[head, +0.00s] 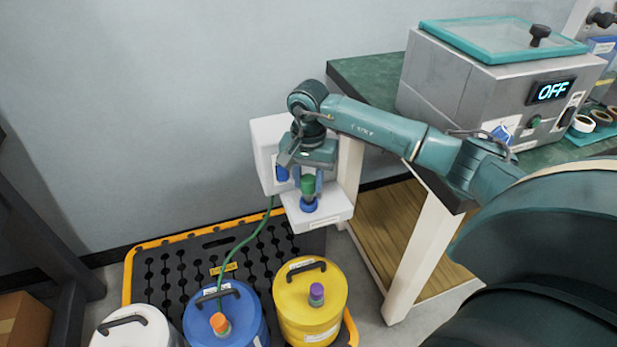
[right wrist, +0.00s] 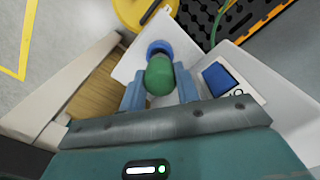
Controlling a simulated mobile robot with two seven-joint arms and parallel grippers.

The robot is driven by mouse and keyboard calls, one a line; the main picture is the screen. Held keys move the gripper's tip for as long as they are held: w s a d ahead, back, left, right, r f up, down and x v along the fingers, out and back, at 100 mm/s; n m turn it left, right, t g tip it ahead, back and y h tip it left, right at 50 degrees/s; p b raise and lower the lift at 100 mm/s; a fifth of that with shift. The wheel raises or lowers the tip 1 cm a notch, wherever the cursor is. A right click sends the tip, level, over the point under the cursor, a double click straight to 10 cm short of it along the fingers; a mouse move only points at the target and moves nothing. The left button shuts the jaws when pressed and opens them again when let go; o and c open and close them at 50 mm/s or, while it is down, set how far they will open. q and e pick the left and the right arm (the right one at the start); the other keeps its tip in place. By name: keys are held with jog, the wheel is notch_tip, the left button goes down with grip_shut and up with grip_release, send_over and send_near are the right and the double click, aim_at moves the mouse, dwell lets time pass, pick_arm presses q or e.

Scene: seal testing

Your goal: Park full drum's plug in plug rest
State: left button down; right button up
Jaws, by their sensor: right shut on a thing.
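My right gripper (head: 308,184) is shut on a green plug (head: 307,188), held at the white wall unit. The green plug also shows between the blue fingers of the right gripper (right wrist: 160,87) in the right wrist view (right wrist: 159,75). A blue ring-shaped rest (head: 309,206) sits on the unit's white shelf (head: 330,211), directly below the plug in the head view. It shows just beyond the plug in the right wrist view (right wrist: 159,48). I cannot tell whether the plug touches or sits in the rest. My left gripper is not in view.
A white drum (head: 140,331), a blue drum (head: 243,317) with an orange plug and a yellow drum (head: 290,318) with a purple plug stand on a black pallet (head: 170,270). A bench (head: 365,80) carries a machine reading OFF (head: 455,80).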

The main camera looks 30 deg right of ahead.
jog(key=shift+f+b, duration=0.75)
jog(key=shift+f, duration=0.2)
jog(key=o, duration=1.1)
notch_tip(320, 180, up, 13)
jog(key=p, duration=0.1)
jog(key=shift+p, duration=0.4)
